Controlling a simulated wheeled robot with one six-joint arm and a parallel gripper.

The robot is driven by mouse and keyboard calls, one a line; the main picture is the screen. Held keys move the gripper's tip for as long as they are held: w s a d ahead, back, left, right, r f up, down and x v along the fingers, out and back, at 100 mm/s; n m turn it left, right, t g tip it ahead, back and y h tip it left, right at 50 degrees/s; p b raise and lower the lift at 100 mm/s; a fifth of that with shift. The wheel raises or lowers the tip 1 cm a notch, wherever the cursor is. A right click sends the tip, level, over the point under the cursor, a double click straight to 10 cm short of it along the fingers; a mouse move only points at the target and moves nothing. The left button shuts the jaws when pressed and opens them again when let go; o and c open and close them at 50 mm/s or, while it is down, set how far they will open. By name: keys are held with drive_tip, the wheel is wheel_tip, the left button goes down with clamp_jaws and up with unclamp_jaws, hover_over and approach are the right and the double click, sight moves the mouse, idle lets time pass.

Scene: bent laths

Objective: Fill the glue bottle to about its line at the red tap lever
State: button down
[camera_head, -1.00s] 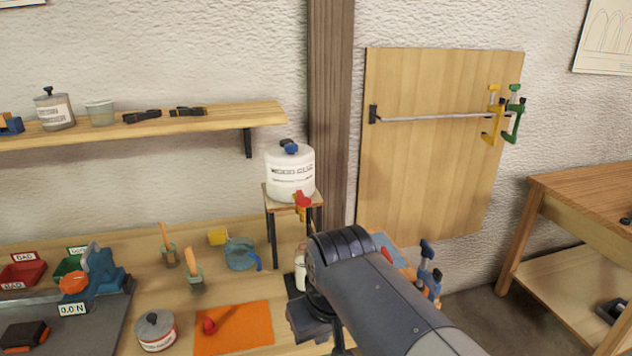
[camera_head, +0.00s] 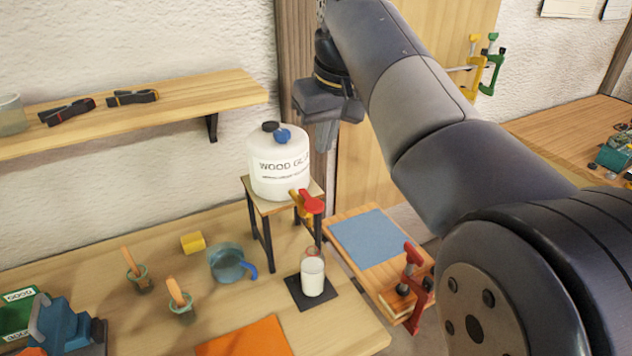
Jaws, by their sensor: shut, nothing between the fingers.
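The glue bottle (camera_head: 313,278) stands upright on a dark square pad (camera_head: 297,294), below the tap. It looks white through most of its height, with a clearer, pinkish top; I cannot make out its line. The red tap lever (camera_head: 311,203) sits on the yellow tap (camera_head: 297,207) at the base of the white wood glue tank (camera_head: 280,177). I see no stream between tap and bottle. My gripper (camera_head: 326,146) is shut and empty, pointing down, raised to the right of the tank's top and apart from the lever in the picture.
The tank stands on a small wooden stand (camera_head: 259,205). A blue-handled jug (camera_head: 227,263), a yellow block (camera_head: 193,242) and two pots with sticks stand left. A board with a blue sheet (camera_head: 369,237) and red clamp (camera_head: 413,285) lies right. A shelf (camera_head: 180,104) is above left.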

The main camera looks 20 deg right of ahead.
sight(315, 204)
idle(0.3)
drive_tip(key=x, duration=0.9)
drive_tip(key=s+p+x, duration=0.1)
drive_tip(key=x, duration=0.3)
drive_tip(key=shift+d+f, duration=0.1)
drive_tip(key=shift+f, duration=0.45)
drive_tip(key=shift+f, duration=0.1)
